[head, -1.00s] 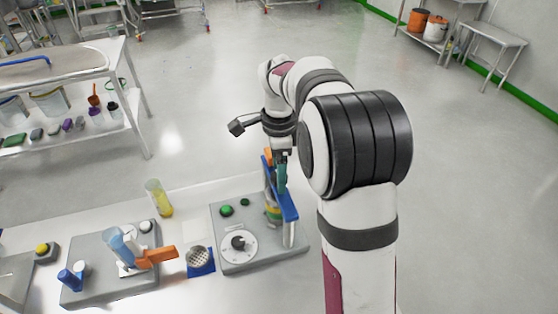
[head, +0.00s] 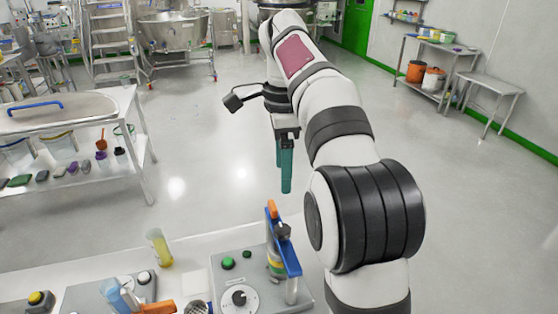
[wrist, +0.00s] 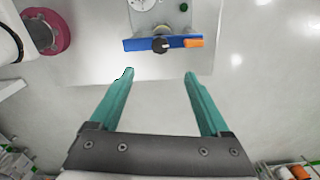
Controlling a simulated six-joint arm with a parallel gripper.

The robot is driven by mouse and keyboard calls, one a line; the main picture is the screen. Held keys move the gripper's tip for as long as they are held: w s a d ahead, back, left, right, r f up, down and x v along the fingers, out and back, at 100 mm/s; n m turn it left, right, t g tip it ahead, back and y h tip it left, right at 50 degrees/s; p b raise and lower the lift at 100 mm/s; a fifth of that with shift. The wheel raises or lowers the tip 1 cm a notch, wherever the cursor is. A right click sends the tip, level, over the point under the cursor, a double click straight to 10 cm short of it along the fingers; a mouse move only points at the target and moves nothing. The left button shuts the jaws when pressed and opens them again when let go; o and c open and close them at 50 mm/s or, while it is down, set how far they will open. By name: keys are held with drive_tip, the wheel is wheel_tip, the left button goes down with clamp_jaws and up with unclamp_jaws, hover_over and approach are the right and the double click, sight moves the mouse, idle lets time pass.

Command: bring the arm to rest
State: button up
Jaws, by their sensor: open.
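My gripper (head: 286,190) has teal fingers. In the head view it hangs fingers down in the air, above and beyond the far edge of the white bench. In the wrist view the gripper (wrist: 158,75) is open, its two fingers wide apart with nothing between them. A grey device with a dial (head: 238,296) stands on the bench below.
A yellow-filled tube (head: 160,247) stands on the bench (head: 195,283). A second device (head: 139,288) is at the left, partly cut off by the frame. A side table with a tray (head: 70,112) stands further left. The floor beyond the bench is clear.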

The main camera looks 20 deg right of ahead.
drive_tip(key=s+a+f+n, duration=0.3)
drive_tip(key=s+f+n, duration=0.1)
drive_tip(key=s, duration=0.6)
drive_tip(key=s+a+f+n+y, duration=0.1)
drive_tip(key=s+f+n, duration=0.4)
drive_tip(key=s, duration=0.5)
drive_tip(key=s+a+f+n, duration=0.4)
drive_tip(key=s+f+n, duration=0.1)
drive_tip(key=s, duration=0.5)
drive_tip(key=shift+a+y, duration=0.3)
drive_tip(key=shift+y, duration=0.1)
drive_tip(key=shift+w, duration=0.1)
